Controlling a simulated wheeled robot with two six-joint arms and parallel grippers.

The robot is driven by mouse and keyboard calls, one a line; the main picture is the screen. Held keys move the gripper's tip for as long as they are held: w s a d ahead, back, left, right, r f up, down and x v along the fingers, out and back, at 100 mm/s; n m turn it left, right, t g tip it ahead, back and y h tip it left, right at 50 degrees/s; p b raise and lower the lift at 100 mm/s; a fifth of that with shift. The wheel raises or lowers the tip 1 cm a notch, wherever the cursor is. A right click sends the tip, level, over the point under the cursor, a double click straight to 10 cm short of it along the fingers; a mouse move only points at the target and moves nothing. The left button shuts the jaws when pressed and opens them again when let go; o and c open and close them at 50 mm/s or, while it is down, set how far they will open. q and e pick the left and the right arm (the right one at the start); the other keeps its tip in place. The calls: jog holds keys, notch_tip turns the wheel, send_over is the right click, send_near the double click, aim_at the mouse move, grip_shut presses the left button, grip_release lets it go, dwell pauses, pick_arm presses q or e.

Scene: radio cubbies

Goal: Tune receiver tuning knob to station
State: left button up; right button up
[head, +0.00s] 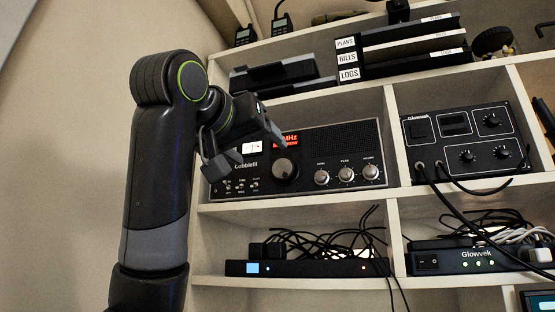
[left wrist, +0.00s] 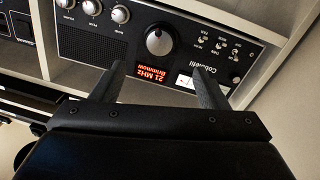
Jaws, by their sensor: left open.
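The receiver (head: 340,146), a dark unit marked Cobblefill or similar, stands in a cubby of the white shelf. Its large round tuning knob (head: 285,169) sits below a lit orange display (head: 286,141). In the left wrist view the receiver appears upside down, with the tuning knob (left wrist: 159,40) beyond the fingertips and the display (left wrist: 153,80) reading 21 MHz and a word like Brinmow. My left gripper (head: 247,150) is open and empty in front of the receiver's left part. Its two fingers (left wrist: 158,80) point toward the knob without touching it. My right gripper is not in view.
Three smaller knobs (head: 346,174) line the receiver's lower right, and toggle switches (head: 240,186) its lower left. A Glowvek panel with cables (head: 466,142) fills the right cubby. Tangled cables (head: 325,240) lie on the box below. Labelled trays (head: 410,45) stand above.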

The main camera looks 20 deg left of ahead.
aim_at(282, 168)
pick_arm(q)
jog(key=w, duration=0.2)
jog(key=w+p, duration=0.1)
jog(key=w, duration=0.2)
jog(key=w+d, duration=0.1)
jog(key=w, duration=0.2)
jog(key=shift+w, duration=0.1)
jog(key=shift+w+p, duration=0.35)
jog(key=shift+w, duration=0.35)
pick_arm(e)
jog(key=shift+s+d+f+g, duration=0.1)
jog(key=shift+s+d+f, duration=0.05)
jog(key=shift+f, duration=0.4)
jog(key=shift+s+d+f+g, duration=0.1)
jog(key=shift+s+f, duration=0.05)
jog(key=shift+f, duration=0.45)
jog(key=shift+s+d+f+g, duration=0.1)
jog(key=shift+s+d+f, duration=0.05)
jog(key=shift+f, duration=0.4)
pick_arm(q)
jog(key=c, duration=1)
